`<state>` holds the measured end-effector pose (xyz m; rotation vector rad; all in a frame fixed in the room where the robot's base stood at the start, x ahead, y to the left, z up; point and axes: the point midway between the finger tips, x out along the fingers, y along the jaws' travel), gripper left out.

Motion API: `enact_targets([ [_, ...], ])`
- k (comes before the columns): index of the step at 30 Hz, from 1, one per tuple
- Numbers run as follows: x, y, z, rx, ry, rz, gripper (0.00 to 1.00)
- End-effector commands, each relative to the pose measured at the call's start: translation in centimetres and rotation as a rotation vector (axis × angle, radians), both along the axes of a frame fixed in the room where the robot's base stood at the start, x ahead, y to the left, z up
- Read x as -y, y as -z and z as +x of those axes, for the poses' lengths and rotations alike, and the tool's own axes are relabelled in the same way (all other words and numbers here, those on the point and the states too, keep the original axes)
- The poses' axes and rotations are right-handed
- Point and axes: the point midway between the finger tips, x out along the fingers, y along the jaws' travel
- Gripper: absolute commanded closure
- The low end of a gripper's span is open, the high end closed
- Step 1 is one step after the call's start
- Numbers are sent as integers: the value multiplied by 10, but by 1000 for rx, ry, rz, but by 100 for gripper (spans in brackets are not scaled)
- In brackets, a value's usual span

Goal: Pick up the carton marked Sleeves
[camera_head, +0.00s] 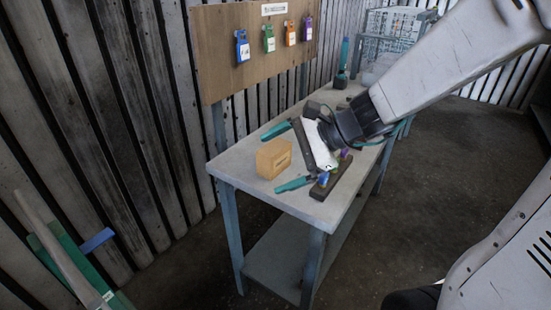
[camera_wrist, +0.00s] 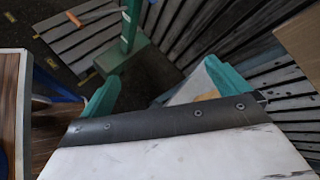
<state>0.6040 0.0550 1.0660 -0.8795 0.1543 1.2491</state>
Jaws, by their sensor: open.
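A small tan carton (camera_head: 273,158) stands on the left end of the grey workbench (camera_head: 232,165) in the head view. It has a dark marking on its side, too small to read. My gripper (camera_head: 270,163) is open, its two teal fingers pointing left. In the head view one finger shows above the carton and one below it, with no clear contact; I cannot tell the exact depth between them. The wrist view shows both teal fingers apart (camera_wrist: 165,82).
A dark rack (camera_head: 331,184) with small coloured pieces lies near the front finger. A teal-handled tool (camera_head: 343,65) stands at the back of the bench. A brown board (camera_head: 222,60) with coloured tags rises behind it. Wire crates (camera_head: 390,35) stand at the far end.

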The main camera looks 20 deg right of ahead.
Motion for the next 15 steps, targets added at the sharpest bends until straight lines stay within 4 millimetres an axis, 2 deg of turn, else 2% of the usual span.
enact_targets([
  [1, 13, 11, 26, -66, 148, 98, 0],
  [3, 33, 23, 56, -138, 341, 221, 0],
  [6, 63, 42, 87, -221, 568, 359, 0],
  [11, 97, 63, 112, -295, 787, 487, 0],
  [15, 100, 74, 125, -316, 842, 520, 0],
])
